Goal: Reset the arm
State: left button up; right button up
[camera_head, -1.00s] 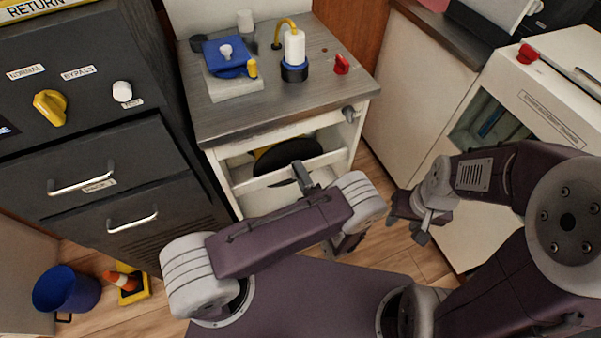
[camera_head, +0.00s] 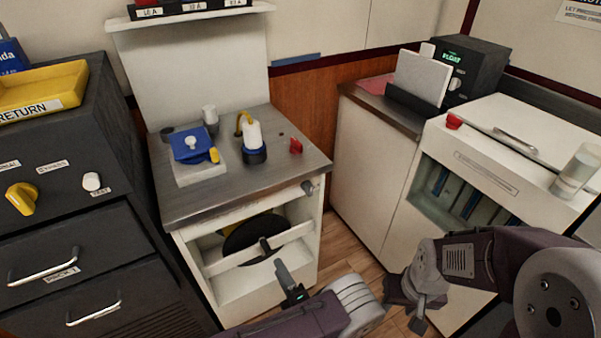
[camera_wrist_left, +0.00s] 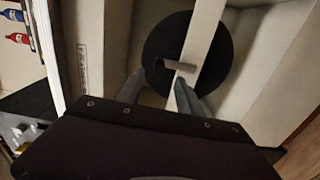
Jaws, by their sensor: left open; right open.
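My left gripper (camera_head: 287,281) is low in front of the open white cabinet (camera_head: 190,245), open and empty. In the left wrist view its two fingers (camera_wrist_left: 168,82) point toward the cabinet's white crossbar (camera_wrist_left: 203,45) and the black disc (camera_wrist_left: 160,40) behind it. A small grey tab (camera_wrist_left: 180,66) on the bar lies just beyond the fingertips; I cannot tell whether they touch it. My right gripper (camera_head: 418,308) hangs at the lower right, before the white chest (camera_head: 470,165), open and empty.
On the cabinet's worktop stand a blue device (camera_head: 193,145), a white bottle (camera_head: 252,137) and a red knob (camera_head: 296,146). A dark drawer unit (camera_head: 70,225) is at left. A clear jar (camera_head: 577,172) stands on the chest. Some wood floor (camera_head: 340,250) is free between.

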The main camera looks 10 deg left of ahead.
pick_arm(q)
jog(key=s+a+r+n+g+h, duration=0.1)
jog(key=s+a+r+n+g, duration=0.1)
jog(key=s+a+n+g, duration=0.5)
jog(key=s+a+r+n+g, duration=0.15)
jog(key=n+g, duration=0.35)
jog(key=n, duration=0.6)
jog(key=s+a+r+n+g+h, duration=0.1)
jog(key=s+a+r+n+g, duration=0.15)
jog(key=s+n+g, duration=0.55)
jog(key=w+d+r+n+t+h, duration=0.2)
jog(key=n+t+h, duration=0.15)
jog(key=n, duration=0.65)
jog(key=w+d+r+n+t+h, duration=0.25)
jog(key=n+h, duration=0.25)
jog(key=n, duration=0.5)
notch_tip(320, 180, up, 21)
jog(key=n+p, duration=0.1)
jog(key=p, duration=1.9)
jog(key=shift+w+r+t, duration=0.2)
jog(key=shift+w+t, duration=0.1)
jog(key=shift+w, duration=0.1)
jog(key=shift+p, duration=0.3)
